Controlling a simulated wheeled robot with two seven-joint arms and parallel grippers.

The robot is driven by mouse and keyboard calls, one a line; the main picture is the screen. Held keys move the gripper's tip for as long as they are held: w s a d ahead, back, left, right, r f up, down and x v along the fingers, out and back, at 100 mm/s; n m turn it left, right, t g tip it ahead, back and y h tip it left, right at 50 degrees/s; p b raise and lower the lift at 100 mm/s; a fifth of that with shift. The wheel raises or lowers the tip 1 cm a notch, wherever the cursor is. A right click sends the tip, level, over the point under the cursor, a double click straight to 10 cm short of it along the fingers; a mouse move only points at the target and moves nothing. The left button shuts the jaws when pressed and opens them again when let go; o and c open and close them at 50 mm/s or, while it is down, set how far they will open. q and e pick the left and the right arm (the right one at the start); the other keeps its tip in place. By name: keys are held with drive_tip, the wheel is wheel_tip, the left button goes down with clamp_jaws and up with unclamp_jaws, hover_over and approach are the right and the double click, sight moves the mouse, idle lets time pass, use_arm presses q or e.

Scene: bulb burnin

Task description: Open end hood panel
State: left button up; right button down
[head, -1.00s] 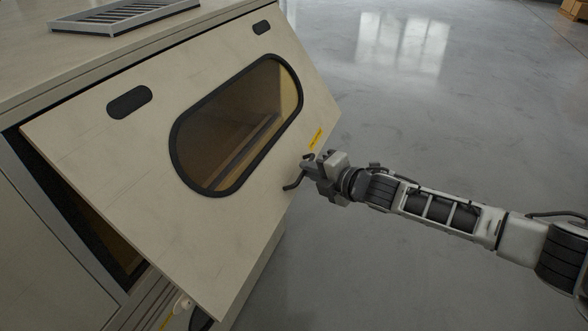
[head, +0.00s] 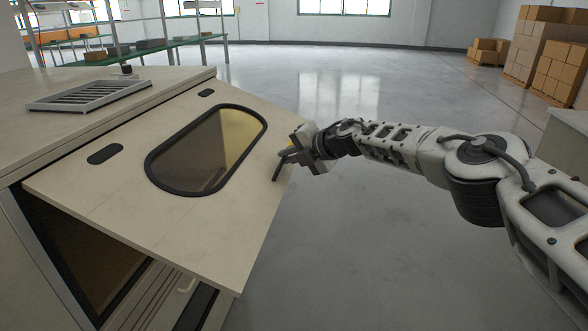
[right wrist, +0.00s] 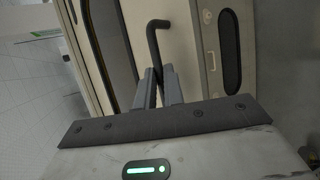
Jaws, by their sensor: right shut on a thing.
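The end hood panel (head: 120,205) is a cream, top-hinged panel with an oval window (head: 208,150). In the head view it is swung outward and up, with a dark opening (head: 80,265) under it at the left. My right gripper (head: 285,158) is at the panel's right edge, shut on the dark bent handle (head: 277,170). In the right wrist view the handle (right wrist: 153,45) rises from between the closed fingers (right wrist: 158,88), with the panel behind it. The handle's gripped part is hidden by the fingers. My left gripper is not in view.
A vented grey frame (head: 90,95) lies on the machine's top (head: 35,85). Below the panel is a lower face with a pale handle (head: 187,285). Open grey floor (head: 400,270) lies to the right. Cardboard boxes (head: 545,55) and a green-topped bench (head: 150,47) stand far back.

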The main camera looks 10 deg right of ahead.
drive_tip(key=shift+a+r, duration=0.2)
drive_tip(key=shift+r, duration=0.7)
drive_tip(key=shift+a+r, duration=0.2)
drive_tip(key=shift+r, duration=0.65)
drive_tip(key=c, duration=1.8)
unclamp_jaws()
drive_tip(key=o, duration=0.3)
drive_tip(key=shift+w+a+f, duration=0.15)
drive_tip(key=shift+a+f, duration=0.05)
drive_tip(key=shift+a, duration=0.1)
drive_tip(key=shift+d+f, duration=0.25)
drive_tip(key=shift+d, duration=0.05)
drive_tip(key=shift+d, duration=0.15)
